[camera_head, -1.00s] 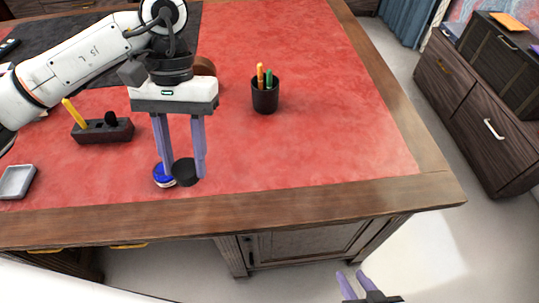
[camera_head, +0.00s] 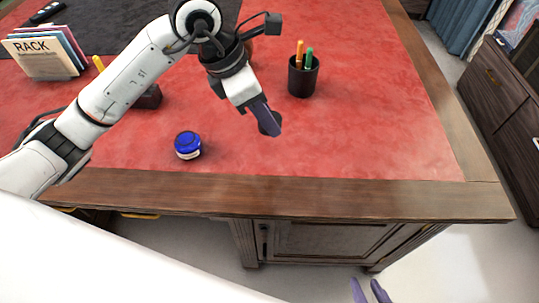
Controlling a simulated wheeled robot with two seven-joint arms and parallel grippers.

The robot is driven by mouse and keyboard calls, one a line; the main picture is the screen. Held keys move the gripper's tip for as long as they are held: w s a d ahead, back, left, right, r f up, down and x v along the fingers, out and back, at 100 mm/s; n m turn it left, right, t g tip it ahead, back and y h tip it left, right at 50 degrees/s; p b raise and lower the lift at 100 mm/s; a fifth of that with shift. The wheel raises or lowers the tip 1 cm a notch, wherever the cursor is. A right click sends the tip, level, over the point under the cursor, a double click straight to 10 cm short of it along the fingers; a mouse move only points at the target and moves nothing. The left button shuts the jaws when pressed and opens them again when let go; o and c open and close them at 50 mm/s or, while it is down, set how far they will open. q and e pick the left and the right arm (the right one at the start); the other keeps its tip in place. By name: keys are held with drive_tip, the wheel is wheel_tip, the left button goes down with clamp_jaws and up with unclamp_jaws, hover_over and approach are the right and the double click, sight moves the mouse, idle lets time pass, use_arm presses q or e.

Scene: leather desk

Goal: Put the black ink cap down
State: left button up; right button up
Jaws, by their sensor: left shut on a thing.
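My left gripper (camera_head: 266,119) is over the red desk top, to the right of the ink jar. It is shut on the black ink cap (camera_head: 264,128), which is mostly hidden behind the purple fingers. I cannot tell whether the cap touches the desk. The ink jar (camera_head: 188,145) stands upright on the red leather near the front edge, with blue on top and a pale label. My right gripper (camera_head: 368,291) shows only its purple fingertips at the bottom edge; the fingers are apart with nothing visible between them.
A black pen cup (camera_head: 302,78) with orange and green pens stands behind and to the right of the cap. A dark pen holder (camera_head: 149,97) is partly hidden behind my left arm. Books (camera_head: 46,55) stand at the far left. The red surface (camera_head: 380,130) to the right is clear.

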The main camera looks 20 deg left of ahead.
use_arm(q)
wheel_tip(320, 180, down, 10)
drive_tip(key=shift+r, duration=0.1)
idle(0.4)
drive_tip(key=o, duration=1)
drive_tip(key=shift+o, duration=0.2)
drive_tip(key=v, duration=1.2)
